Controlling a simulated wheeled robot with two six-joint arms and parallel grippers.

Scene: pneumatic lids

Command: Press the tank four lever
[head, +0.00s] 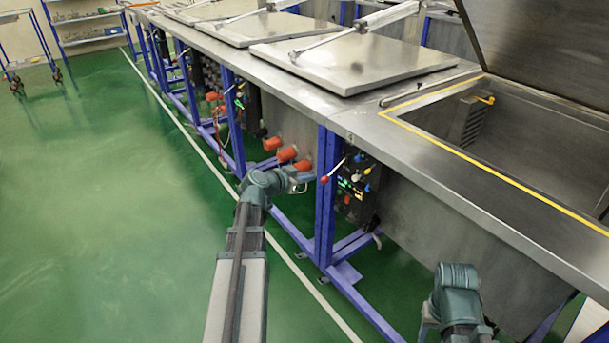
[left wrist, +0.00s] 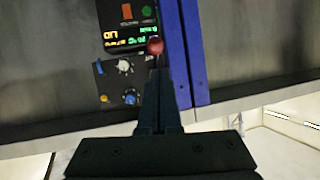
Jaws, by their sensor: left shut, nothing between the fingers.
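A lever with a red ball knob (head: 325,179) sticks out from a control panel (head: 356,188) under the bench edge, beside a blue post. I cannot read a tank number. My left gripper (head: 308,178) is just left of the knob, shut and empty. In the left wrist view the red knob (left wrist: 155,46) is straight ahead of the shut fingertips (left wrist: 159,72), with a small apparent gap. I cannot tell whether they touch. My right arm shows at the lower right, but its gripper is not visible.
Blue posts (head: 326,195) support the steel bench. Orange-red cylinders (head: 287,154) sit below it, behind my left gripper. An open tank (head: 540,150) is at the right, and closed lids (head: 350,62) lie further along. The green floor at left is clear.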

